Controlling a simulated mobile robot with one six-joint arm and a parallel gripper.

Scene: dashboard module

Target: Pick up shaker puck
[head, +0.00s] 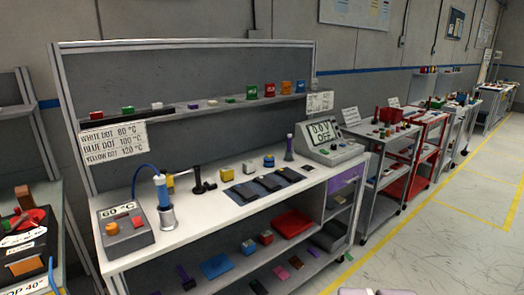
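No thing in view is labelled as a shaker puck, and I cannot tell which of the small parts it is. On the white bench top (180,238), a small block with a light top (248,167) and a blue-and-yellow block (268,161) stand behind several dark flat pads (267,183). More small coloured parts line the upper shelf (185,108), among them a red one (269,89) and an orange one (286,87). My gripper is not recognisable in the head view.
A grey box reading 60 °C (124,228) and a blue tool in a metal cup (165,205) stand at the bench's left. A meter reading 0.0V OFF (328,141) stands at its right. A lower shelf holds more parts. Open floor (425,240) lies at right.

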